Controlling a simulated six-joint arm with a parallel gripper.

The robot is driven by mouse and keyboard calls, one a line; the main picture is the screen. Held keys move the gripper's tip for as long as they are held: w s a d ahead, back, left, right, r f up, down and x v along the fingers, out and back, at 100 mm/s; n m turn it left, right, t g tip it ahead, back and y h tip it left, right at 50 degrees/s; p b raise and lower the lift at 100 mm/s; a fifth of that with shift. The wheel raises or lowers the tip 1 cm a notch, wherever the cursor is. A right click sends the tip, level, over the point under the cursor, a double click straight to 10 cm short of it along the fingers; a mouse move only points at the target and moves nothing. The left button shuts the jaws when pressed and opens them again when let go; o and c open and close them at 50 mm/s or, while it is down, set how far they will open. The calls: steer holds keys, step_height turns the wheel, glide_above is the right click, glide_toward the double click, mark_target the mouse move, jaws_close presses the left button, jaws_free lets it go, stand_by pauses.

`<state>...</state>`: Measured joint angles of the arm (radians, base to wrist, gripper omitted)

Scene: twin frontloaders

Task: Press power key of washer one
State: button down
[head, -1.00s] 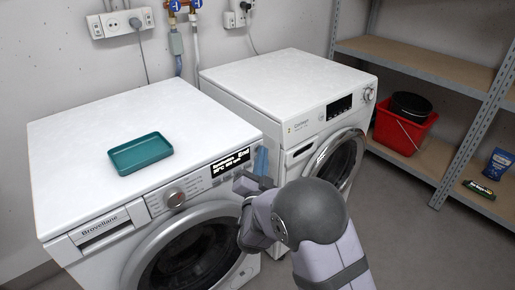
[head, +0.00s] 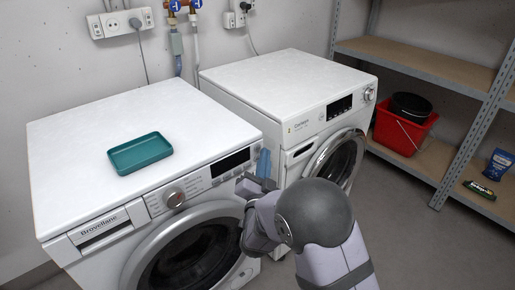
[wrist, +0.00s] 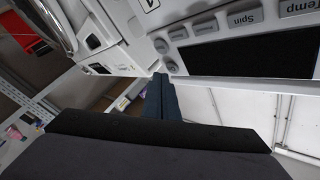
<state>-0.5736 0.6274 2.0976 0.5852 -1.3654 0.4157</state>
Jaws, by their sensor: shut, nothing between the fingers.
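The left washer (head: 150,120), marked Brovellane, has a control panel with a round dial (head: 174,199) and a dark display (head: 231,163). In the wrist view, the shut, empty fingers (wrist: 161,82) point at the panel beside the blank display (wrist: 245,53). Small round keys (wrist: 171,65) are close to the fingertips, and a Spin key (wrist: 245,17) is farther off. I cannot tell which is the power key, or whether the fingers touch anything.
A second white washer (head: 283,85) stands at the right. A teal tray (head: 140,153) lies on the left washer. A shelf rack (head: 420,62) with a red bucket (head: 402,132) is at the right.

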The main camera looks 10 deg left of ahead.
steer(key=shift+s+d, duration=0.1)
steer(key=shift+s+d+b, duration=0.3)
steer(key=shift+s+d, duration=1.75)
steer(key=shift+s+d, duration=0.35)
